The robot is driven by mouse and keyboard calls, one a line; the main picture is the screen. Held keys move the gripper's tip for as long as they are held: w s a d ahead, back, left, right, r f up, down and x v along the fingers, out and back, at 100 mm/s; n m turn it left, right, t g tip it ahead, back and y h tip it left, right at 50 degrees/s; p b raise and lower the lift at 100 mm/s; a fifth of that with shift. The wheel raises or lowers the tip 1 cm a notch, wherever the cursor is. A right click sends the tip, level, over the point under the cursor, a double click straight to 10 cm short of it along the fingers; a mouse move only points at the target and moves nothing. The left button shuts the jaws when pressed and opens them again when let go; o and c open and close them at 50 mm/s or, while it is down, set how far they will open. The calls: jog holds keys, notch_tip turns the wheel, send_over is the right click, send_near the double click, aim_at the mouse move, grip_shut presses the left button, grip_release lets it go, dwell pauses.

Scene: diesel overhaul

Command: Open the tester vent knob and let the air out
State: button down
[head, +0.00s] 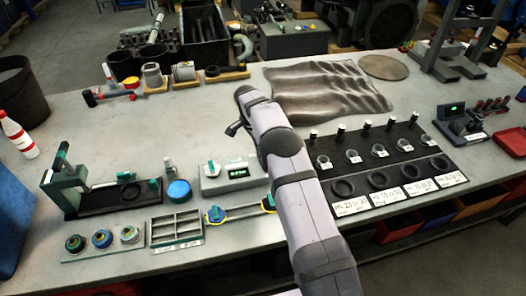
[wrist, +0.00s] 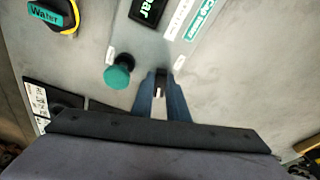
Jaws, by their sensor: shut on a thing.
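The tester is a pale grey box (head: 228,184) with a lit green display, near the middle front of the bench in the head view. In the wrist view part of its top (wrist: 168,45) shows, with a dark display reading "bar" and green and white labels. A round green knob (wrist: 117,76) stands by it, left of my fingers and apart from them. My gripper (wrist: 159,82) is at the tester's near edge in the wrist view.
A blue round container (head: 178,191) and a small stand (head: 100,190) are left of the tester. A black parts mat (head: 380,165) is to the right.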

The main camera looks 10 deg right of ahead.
jog(key=m, duration=0.3)
jog(key=shift+g, duration=0.3)
jog(key=c, duration=1.7)
grip_release()
jog(key=shift+w, duration=0.1)
jog(key=shift+r, duration=0.15)
jog(key=shift+r+p, duration=1.9)
jog(key=shift+r, duration=0.75)
